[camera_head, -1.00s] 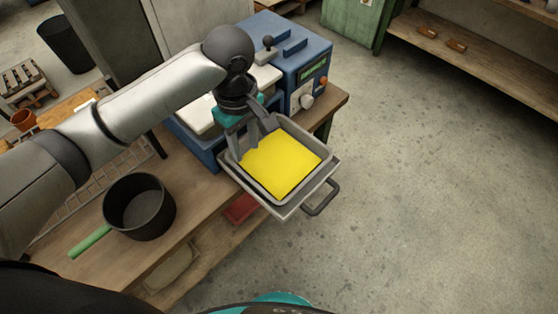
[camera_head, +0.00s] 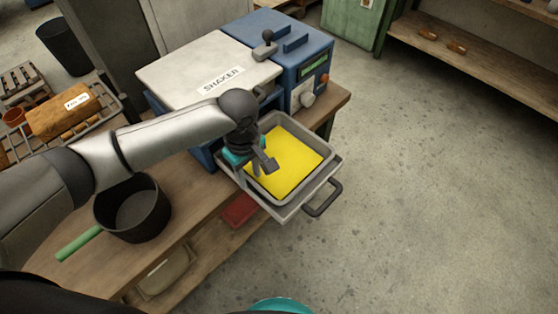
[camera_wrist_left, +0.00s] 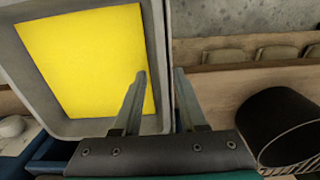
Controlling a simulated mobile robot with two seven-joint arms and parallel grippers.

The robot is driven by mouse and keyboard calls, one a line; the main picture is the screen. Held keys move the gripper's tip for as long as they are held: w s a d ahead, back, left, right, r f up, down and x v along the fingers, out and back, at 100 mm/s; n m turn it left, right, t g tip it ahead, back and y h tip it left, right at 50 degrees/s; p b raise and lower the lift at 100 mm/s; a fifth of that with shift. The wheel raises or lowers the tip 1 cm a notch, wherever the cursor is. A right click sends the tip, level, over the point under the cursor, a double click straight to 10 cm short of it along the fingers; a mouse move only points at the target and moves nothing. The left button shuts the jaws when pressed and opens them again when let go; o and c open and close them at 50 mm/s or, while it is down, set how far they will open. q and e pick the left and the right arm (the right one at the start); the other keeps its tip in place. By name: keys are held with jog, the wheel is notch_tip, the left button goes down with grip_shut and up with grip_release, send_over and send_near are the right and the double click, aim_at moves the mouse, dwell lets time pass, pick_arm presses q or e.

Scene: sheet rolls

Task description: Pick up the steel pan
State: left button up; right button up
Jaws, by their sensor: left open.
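The steel pan (camera_head: 313,182) is a grey, shallow rectangular pan with a flat yellow sheet (camera_head: 290,160) inside. It sits on the pulled-out drawer (camera_head: 283,216) of the blue shaker. My left gripper (camera_head: 258,167) is open and empty at the pan's left side, its fingers pointing down. In the left wrist view, the gap between my fingers (camera_wrist_left: 160,75) lines up with the pan's side wall (camera_wrist_left: 157,40). One finger overlaps the yellow sheet and the other is outside the rim. I cannot tell how far the fingers reach down. My right gripper is out of view.
The shaker (camera_head: 285,50) with its white lid (camera_head: 200,75) stands behind the pan. A dark pot (camera_head: 135,222) with a green handle stands on the wooden bench (camera_head: 205,195) at left, close to my arm. The drawer handle (camera_head: 324,199) juts right over open floor.

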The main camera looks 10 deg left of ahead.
pick_arm(q)
grip_shut()
dwell(0.3)
dwell(1.1)
